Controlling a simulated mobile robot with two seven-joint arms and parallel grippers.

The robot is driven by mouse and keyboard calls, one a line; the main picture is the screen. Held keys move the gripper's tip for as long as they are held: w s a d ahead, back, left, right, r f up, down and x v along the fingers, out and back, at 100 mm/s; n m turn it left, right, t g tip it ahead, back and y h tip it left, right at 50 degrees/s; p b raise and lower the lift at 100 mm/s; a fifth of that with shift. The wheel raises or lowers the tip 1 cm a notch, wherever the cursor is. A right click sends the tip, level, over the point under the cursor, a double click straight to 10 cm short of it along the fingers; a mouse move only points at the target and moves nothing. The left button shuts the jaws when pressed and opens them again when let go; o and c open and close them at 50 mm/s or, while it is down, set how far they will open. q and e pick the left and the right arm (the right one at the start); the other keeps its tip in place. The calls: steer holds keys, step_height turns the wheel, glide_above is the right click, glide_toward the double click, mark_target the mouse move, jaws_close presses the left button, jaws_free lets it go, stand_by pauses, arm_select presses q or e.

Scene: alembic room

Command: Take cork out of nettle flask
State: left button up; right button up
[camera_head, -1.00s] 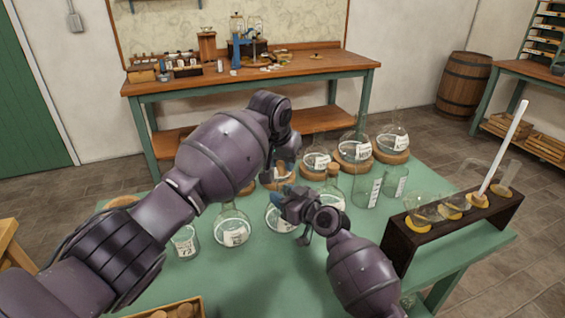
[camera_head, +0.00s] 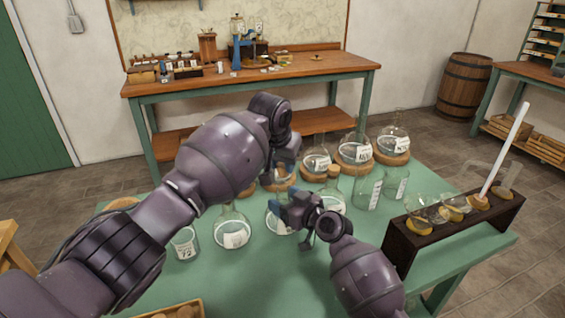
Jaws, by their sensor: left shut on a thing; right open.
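Several clear round flasks with white labels stand on the green table; I cannot read which one is nettle. A cork (camera_head: 333,171) sits in the neck of another flask just right of the grippers. A flask (camera_head: 232,232) stands to the left.
More flasks (camera_head: 355,151) stand on cork rings along the back. Beakers (camera_head: 367,190) are right of the grippers, and one small beaker (camera_head: 184,243) is at left. A dark rack (camera_head: 448,233) with glassware and a white rod fills the right side. The front middle of the green table (camera_head: 262,285) is clear.

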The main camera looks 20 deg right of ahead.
mark_target(283, 165)
arm_select(q)
steer(key=shift+r, duration=0.65)
arm_select(e)
steer(key=v, duration=1.1)
arm_select(q)
steer(key=shift+r+p, duration=0.2)
steer(key=shift+p, duration=0.15)
steer(key=shift+r+p, duration=1)
steer(key=shift+r, duration=0.85)
arm_select(e)
steer(key=shift+t, duration=0.3)
step_height(283, 165, up, 4)
steer(key=shift+s+r, duration=0.1)
steer(key=shift+r, duration=0.05)
arm_select(q)
steer(key=shift+f, duration=0.1)
steer(key=shift+s, duration=0.1)
